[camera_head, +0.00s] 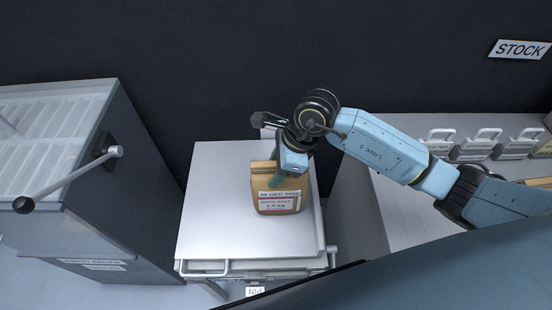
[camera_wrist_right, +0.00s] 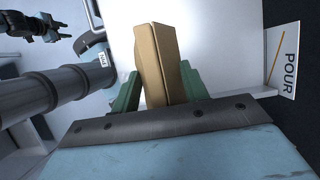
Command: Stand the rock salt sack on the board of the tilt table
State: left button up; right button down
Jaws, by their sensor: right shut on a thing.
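The rock salt sack (camera_head: 278,200) is a tan paper sack with a white and red label. It is upright over the white board of the tilt table (camera_head: 215,210), right of the board's middle. I cannot tell whether its base touches the board. My right gripper (camera_head: 278,175) is shut on the sack's upper part from above. In the right wrist view the sack (camera_wrist_right: 162,65) sits between the green fingers (camera_wrist_right: 160,92). A dark and teal arm end, probably my left gripper (camera_wrist_right: 35,25), shows small at that view's upper left; its jaws are unclear.
A grey cabinet with a lever handle (camera_head: 70,178) stands left of the table. A grey counter (camera_head: 385,215) with several white-handled bins (camera_head: 475,145) is at the right, under a STOCK sign (camera_head: 519,49). A POUR sign (camera_wrist_right: 286,60) shows in the wrist view. The board's left part is bare.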

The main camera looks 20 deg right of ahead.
jog(key=shift+w+f, duration=0.1)
jog(key=shift+f, duration=0.25)
jog(key=c, duration=0.7)
grip_release()
jog(key=shift+f, duration=0.25)
jog(key=shift+c, duration=0.2)
jog(key=v, duration=1.2)
jog(key=shift+r, duration=0.1)
